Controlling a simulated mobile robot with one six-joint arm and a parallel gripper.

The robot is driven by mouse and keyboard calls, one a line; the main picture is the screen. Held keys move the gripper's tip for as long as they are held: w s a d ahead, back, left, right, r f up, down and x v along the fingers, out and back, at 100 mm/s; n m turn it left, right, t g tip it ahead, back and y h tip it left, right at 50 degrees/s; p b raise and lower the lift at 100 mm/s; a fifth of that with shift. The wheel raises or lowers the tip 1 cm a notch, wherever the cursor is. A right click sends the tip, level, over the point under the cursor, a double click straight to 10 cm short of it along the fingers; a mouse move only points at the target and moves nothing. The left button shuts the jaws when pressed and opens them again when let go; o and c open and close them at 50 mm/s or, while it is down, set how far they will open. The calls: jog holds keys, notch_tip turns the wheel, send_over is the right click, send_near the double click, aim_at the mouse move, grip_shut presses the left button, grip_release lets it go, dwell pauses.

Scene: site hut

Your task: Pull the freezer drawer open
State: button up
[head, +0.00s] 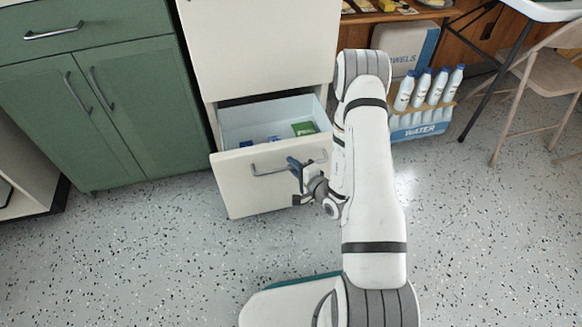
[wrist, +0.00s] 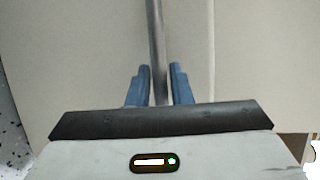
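The freezer drawer (head: 232,187) is the cream lower drawer of a tall white unit. It stands pulled out, and its pale inside shows from above. Its grey bar handle (head: 270,170) runs across the front. My gripper (head: 296,167) is at the right part of the handle. In the wrist view, the handle bar (wrist: 156,40) passes between the two blue fingers of my gripper (wrist: 160,72), which close in near it on both sides.
Small blue and green packets (head: 304,129) lie in the drawer. A green cabinet (head: 95,110) stands to the left. A water bottle pack (head: 424,105) and a folding chair (head: 540,78) are at right. Speckled floor before the drawer is clear, apart from my base.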

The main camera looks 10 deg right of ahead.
jog(key=shift+o, duration=1.4)
jog(key=shift+a, duration=0.25)
jog(key=shift+s, duration=0.1)
jog(key=p+v, duration=0.2)
jog(key=v, duration=0.5)
jog(key=shift+s+d, duration=0.25)
jog(key=shift+s, duration=0.05)
jog(key=shift+r, duration=0.15)
